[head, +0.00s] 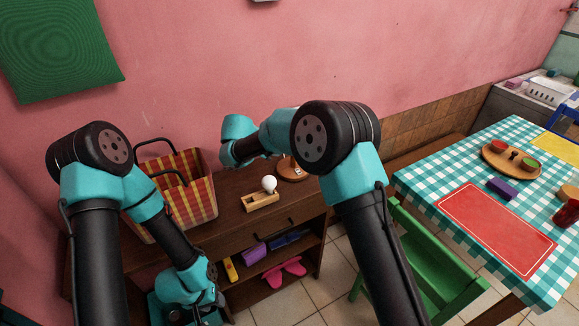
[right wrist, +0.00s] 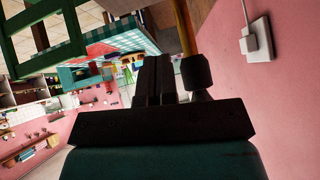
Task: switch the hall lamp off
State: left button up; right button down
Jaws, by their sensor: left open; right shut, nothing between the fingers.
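The lamp's round wooden base (head: 293,170) stands on the shelf top in the head view; its upper part is hidden behind my right arm. In the right wrist view a wooden stem (right wrist: 184,28) with a black socket (right wrist: 196,72) shows close beside my right gripper (right wrist: 153,62), apparently the same lamp. The right gripper is shut and empty; I cannot tell whether it touches the lamp. A white wall plate with a block on it (right wrist: 258,40) is on the pink wall. Whether the lamp is lit cannot be told. My left gripper (head: 183,313) is open, low in front of the shelf.
The shelf top (head: 232,222) holds a striped basket (head: 200,197) and a wooden tray (head: 262,203) with a white bulb (head: 269,184). Pink slippers (head: 284,274) lie below. A green chair (head: 425,260) and a checked table (head: 425,178) stand to the right.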

jog(key=shift+d+f, duration=0.1)
jog(key=shift+f, duration=0.05)
send_over(293, 172)
jog(key=f, duration=0.6)
jog(key=shift+s+f, duration=0.35)
jog(key=f, duration=0.3)
jog(key=shift+w+f, duration=0.1)
jog(key=shift+w, duration=0.15)
jog(key=shift+f, duration=0.45)
